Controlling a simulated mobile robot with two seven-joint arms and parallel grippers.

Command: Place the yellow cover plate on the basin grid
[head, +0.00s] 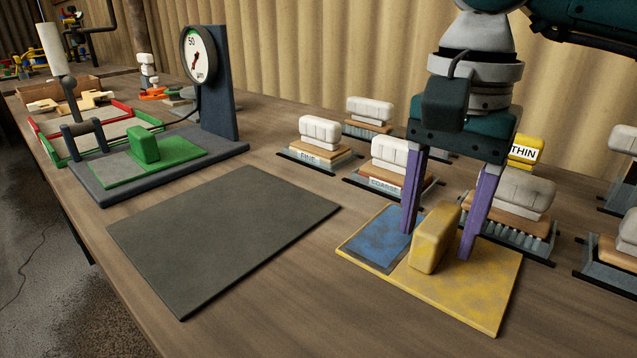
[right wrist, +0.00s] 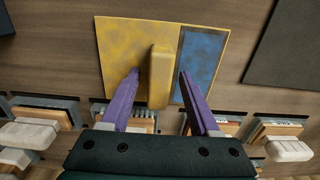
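The yellow cover plate (head: 490,295) lies flat on the wooden table at the front right, with a blue patch on its left part and an upright yellow block handle (head: 436,238). In the right wrist view the plate (right wrist: 120,50) and its handle (right wrist: 160,75) show too. My right gripper (head: 436,242) points down over the plate, open, its purple fingers on either side of the handle with gaps to it. Which thing is the basin grid I cannot tell for sure; a tray with red and green rims (head: 45,150) stands at the far left. My left gripper is out of view.
A flat dark grey mat (head: 220,235) lies left of the plate. Behind it, a gauge (head: 198,55) stands on a slate base with a green plate (head: 150,165). Several brushes with pale blocks (head: 320,130) stand behind and right of the gripper.

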